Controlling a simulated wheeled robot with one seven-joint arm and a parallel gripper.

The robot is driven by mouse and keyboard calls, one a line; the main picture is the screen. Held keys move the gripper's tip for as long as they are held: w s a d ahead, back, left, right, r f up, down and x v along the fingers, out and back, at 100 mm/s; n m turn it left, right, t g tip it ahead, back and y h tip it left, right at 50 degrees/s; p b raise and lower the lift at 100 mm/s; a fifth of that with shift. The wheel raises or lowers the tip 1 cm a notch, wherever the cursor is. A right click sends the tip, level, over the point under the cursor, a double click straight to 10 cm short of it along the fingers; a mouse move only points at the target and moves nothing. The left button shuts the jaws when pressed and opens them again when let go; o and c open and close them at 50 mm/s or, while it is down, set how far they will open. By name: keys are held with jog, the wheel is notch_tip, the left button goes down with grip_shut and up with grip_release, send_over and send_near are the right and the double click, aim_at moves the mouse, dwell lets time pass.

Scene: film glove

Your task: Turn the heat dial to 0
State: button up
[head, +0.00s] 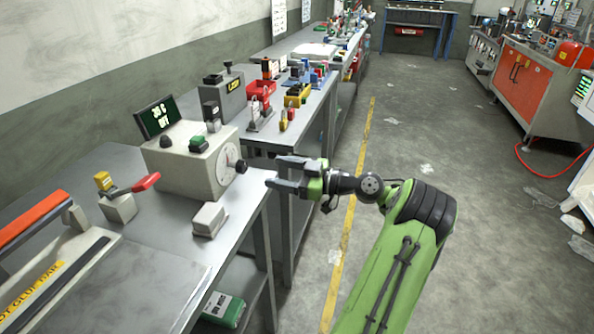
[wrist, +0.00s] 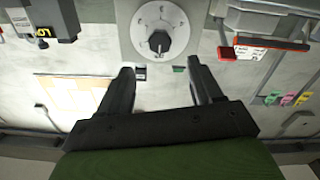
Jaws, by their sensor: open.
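The heat dial (head: 231,158) is a pale round plate with a dark knob, on the right face of a cream box (head: 180,165) on the workbench. In the wrist view the dial (wrist: 160,30) is at the top middle, with a dark pointer knob at its centre; its markings are too small to read. My gripper (head: 272,172) is open and empty, to the right of the dial and apart from it. In the wrist view its two fingers (wrist: 160,75) point toward the dial, with a gap between them.
A small grey block (head: 209,219) lies in front of the box. A red-handled lever (head: 145,182) is to the left.

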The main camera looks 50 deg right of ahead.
jog(key=v, duration=0.5)
jog(key=shift+p, duration=0.4)
